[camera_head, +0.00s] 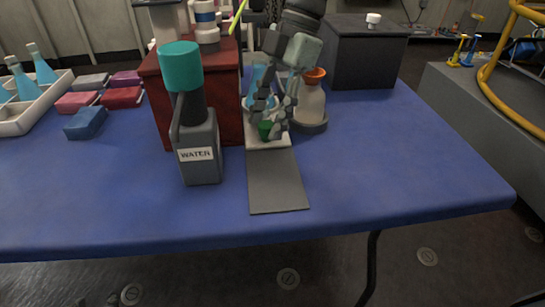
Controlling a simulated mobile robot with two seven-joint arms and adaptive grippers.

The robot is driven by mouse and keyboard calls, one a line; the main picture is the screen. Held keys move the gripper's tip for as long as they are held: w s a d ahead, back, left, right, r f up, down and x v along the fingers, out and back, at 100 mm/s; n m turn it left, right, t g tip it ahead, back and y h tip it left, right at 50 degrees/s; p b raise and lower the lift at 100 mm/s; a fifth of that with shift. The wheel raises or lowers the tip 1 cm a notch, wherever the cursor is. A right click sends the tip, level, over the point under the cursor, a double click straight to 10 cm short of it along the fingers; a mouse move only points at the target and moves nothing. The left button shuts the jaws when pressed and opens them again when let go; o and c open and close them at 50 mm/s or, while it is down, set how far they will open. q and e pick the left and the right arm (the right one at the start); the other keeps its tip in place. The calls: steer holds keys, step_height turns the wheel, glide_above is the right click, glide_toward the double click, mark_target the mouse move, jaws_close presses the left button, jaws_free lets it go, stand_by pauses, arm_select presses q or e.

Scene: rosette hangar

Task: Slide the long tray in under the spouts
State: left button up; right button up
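The long tray (276,142) is pale, and its front end shows at the back of a flat grey strip (277,182) on the blue table. A small green piece (265,130) stands at this end. My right gripper (269,124) points down over the tray's front end, its fingers close around the green piece. Whether they press on it I cannot tell. A light-blue vessel shows partly behind the fingers, and the tray's far part is hidden there. I cannot make out the spouts. My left gripper is not in view.
A grey WATER canister (200,168) with a teal top stands left of the strip, before a red box (228,98). An orange-topped pale flask (311,103) stands close right, before a dark box (365,58). A white crate (20,122) holds blue flasks. The front right table is clear.

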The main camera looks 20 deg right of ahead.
steer(key=shift+r, duration=0.1)
stand_by(0.5)
steer(key=shift+r+p, duration=1.95)
steer(key=shift+r, duration=1.5)
